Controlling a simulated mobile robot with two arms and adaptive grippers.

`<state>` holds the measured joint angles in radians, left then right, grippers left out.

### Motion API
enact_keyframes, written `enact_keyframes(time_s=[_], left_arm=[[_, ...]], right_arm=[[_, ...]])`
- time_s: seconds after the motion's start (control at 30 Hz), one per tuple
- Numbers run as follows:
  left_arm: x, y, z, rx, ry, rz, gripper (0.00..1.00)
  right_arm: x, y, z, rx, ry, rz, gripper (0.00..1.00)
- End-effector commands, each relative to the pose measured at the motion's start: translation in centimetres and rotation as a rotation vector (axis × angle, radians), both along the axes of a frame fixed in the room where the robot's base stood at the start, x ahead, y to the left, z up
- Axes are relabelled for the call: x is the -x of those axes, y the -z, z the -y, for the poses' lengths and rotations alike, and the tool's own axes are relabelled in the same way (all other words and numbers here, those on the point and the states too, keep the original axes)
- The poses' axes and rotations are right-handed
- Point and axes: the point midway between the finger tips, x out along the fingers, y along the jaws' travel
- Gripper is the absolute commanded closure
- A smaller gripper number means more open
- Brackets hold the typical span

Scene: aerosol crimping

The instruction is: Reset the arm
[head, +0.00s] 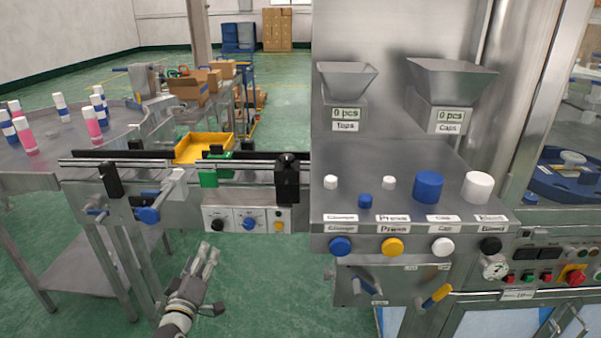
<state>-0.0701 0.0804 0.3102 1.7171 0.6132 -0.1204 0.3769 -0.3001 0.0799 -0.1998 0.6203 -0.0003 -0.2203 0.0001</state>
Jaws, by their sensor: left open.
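My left gripper (209,256) reaches up from the bottom of the head view, left of centre. It is open and empty, over the green floor in front of the conveyor, and apart from the machine. Part of my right gripper (570,322) shows at the bottom right edge, in front of the machine's lower panel. Its fingers are small and partly cut off, so its state is unclear.
A steel machine panel (408,225) with caps, knobs and two hoppers stands at the centre right. The conveyor (140,170) runs left to a round table (45,165) with several spray cans. A yellow bin (203,148) sits behind. Green floor is free below the conveyor.

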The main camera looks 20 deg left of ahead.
Motion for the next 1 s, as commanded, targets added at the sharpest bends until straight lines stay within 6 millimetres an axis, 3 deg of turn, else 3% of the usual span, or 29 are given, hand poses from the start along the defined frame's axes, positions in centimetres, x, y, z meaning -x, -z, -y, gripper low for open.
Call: enact_keyframes(time_s=[0.07,0.17,0.27,0.33,0.47,0.57,0.7,0.77,0.9,1.0], left_arm=[[0.0,0.7,0.2,-0.004,0.004,-0.014,0.47],[0.1,3.6,1.0,-0.024,0.020,-0.080,0.47],[0.9,9.2,2.7,-0.067,0.057,-0.204,0.47],[2.1,14.1,4.3,-0.110,0.095,-0.312,0.47],[5.8,23.0,7.3,-0.198,0.184,-0.515,0.47],[9.8,29.3,9.6,-0.269,0.266,-0.665,0.47],[16.8,37.0,12.4,-0.373,0.397,-0.863,0.47],[20.3,39.9,13.4,-0.418,0.459,-0.944,0.47],[29.2,45.6,15.3,-0.523,0.619,-1.125,0.47],[35.9,48.5,16.2,-0.596,0.738,-1.238,0.47]], right_arm=[[0.0,0.0,0.0,0.000,0.000,0.000,0.60],[0.0,0.0,0.0,0.000,0.000,0.000,0.60],[0.0,-0.1,0.0,0.000,0.000,0.000,0.60],[0.0,-0.2,0.0,0.000,0.000,0.000,0.60],[0.0,-0.3,0.0,0.000,0.000,0.000,0.60],[0.0,-0.3,0.0,0.000,0.000,0.000,0.60],[0.0,-0.4,0.0,-0.001,0.000,0.000,0.60],[0.0,-0.5,0.0,-0.001,0.000,0.000,0.60],[0.0,-0.6,-0.1,-0.001,0.000,0.000,0.60],[0.0,-0.6,-0.1,-0.001,0.000,0.001,0.60]])
